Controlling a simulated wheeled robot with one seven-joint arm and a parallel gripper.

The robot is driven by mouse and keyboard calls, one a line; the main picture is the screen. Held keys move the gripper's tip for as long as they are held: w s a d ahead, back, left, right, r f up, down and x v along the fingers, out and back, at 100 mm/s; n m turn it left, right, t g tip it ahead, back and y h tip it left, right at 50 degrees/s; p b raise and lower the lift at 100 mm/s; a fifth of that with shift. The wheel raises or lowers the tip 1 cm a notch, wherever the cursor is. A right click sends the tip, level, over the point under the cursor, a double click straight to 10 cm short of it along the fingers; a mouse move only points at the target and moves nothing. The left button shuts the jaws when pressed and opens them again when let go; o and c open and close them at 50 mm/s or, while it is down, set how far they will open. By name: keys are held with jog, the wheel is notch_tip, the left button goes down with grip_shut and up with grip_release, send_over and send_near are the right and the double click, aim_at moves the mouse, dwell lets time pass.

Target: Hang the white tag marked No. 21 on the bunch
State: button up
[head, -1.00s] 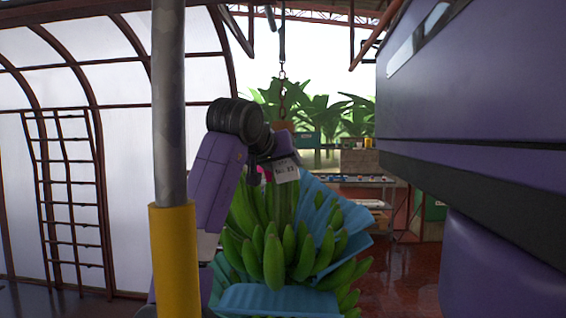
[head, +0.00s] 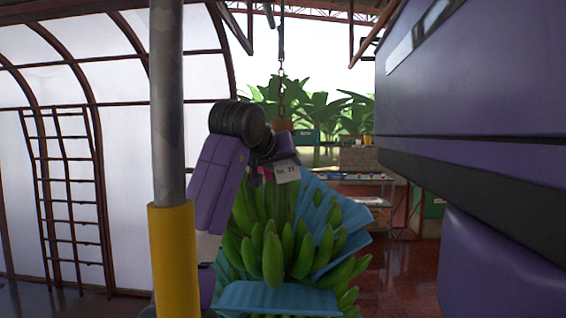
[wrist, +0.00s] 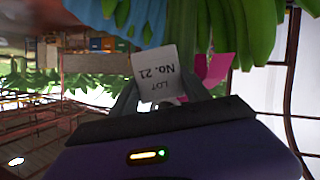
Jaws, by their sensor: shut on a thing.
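The white tag marked No. 21 (head: 287,172) is at the upper part of the bunch in the head view. In the wrist view the green fruit (wrist: 240,30) and the stem are just beyond the tag. I cannot tell whether the tag touches the stem.
A chain (head: 282,92) hangs above the bunch. A pink piece (wrist: 212,68) is beside the stem, close to the tag. A grey post with a yellow sleeve (head: 174,255) stands at the left front. Shelves (head: 360,190) stand behind at right.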

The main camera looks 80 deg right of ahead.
dwell(0.4)
jog(key=o, duration=1.7)
jog(key=b+v, duration=0.1)
jog(key=v, duration=0.6)
jog(key=shift+a+b, duration=0.3)
jog(key=shift+a, duration=0.05)
jog(key=shift+r, duration=0.2)
